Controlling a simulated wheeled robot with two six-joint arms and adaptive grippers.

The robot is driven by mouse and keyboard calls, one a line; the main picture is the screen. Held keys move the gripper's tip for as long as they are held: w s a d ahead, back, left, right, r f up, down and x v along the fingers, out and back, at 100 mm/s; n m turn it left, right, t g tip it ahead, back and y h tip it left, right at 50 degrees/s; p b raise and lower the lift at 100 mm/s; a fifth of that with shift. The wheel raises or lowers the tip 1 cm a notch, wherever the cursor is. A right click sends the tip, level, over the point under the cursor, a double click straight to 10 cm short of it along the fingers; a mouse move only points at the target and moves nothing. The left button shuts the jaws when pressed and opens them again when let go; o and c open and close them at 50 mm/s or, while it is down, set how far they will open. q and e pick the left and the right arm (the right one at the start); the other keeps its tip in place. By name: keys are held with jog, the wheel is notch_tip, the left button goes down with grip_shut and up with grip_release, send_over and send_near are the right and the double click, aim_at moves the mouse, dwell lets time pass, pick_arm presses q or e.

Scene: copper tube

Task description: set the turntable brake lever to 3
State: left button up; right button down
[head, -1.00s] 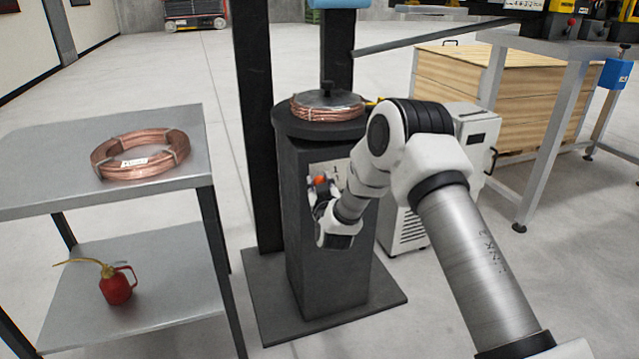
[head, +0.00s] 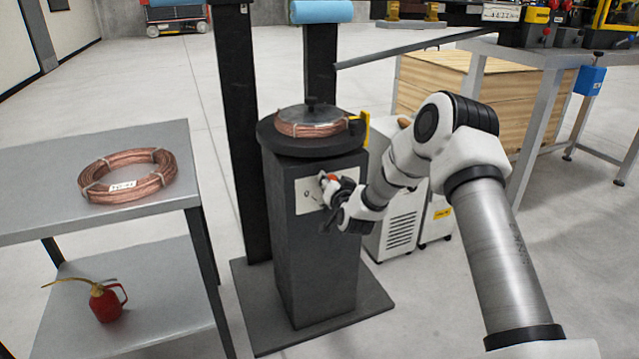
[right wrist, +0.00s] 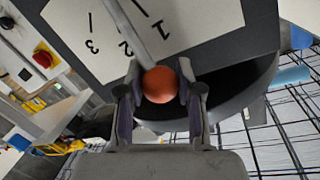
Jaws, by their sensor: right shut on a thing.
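The turntable (head: 278,141) tops a dark pedestal (head: 310,265) and bears a copper coil. On the pedestal's face is a pale number plate (head: 308,197), which shows 1, 2 and 3 in the right wrist view (right wrist: 208,25). The brake lever's rod (right wrist: 130,25) crosses that plate between the 1 and the 2, close beside the 2. Its orange knob (right wrist: 159,85) sits between the fingers of my right gripper (right wrist: 160,92), which is shut on it. In the head view my right gripper (head: 331,188) reaches the plate from the right and hides part of it. My left gripper is not in view.
A grey side table (head: 60,165) at left holds a copper coil (head: 127,175) and, on its lower shelf, a red oil can (head: 107,304). A dark post (head: 238,120) stands by the pedestal. A white cabinet (head: 398,232) and wooden crate (head: 487,100) are at right.

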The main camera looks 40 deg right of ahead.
jog(key=shift+s+d+f+m+y+b, duration=0.45)
jog(key=shift+d+f+m+b, duration=0.15)
jog(key=shift+d+m+b, duration=0.95)
jog(key=shift+s+d+f+m+y+b, duration=0.4)
jog(key=shift+d+f+m+b, duration=0.25)
jog(key=shift+d+m+b, duration=0.95)
jog(key=shift+s+d+f+m+y+b, duration=0.5)
jog(key=shift+d+m+b, duration=0.7)
jog(key=shift+d, duration=0.65)
jog(key=shift+w+f, duration=0.1)
jog(key=shift+w, duration=0.05)
jog(key=c, duration=0.7)
grip_release()
jog(key=shift+c, duration=0.2)
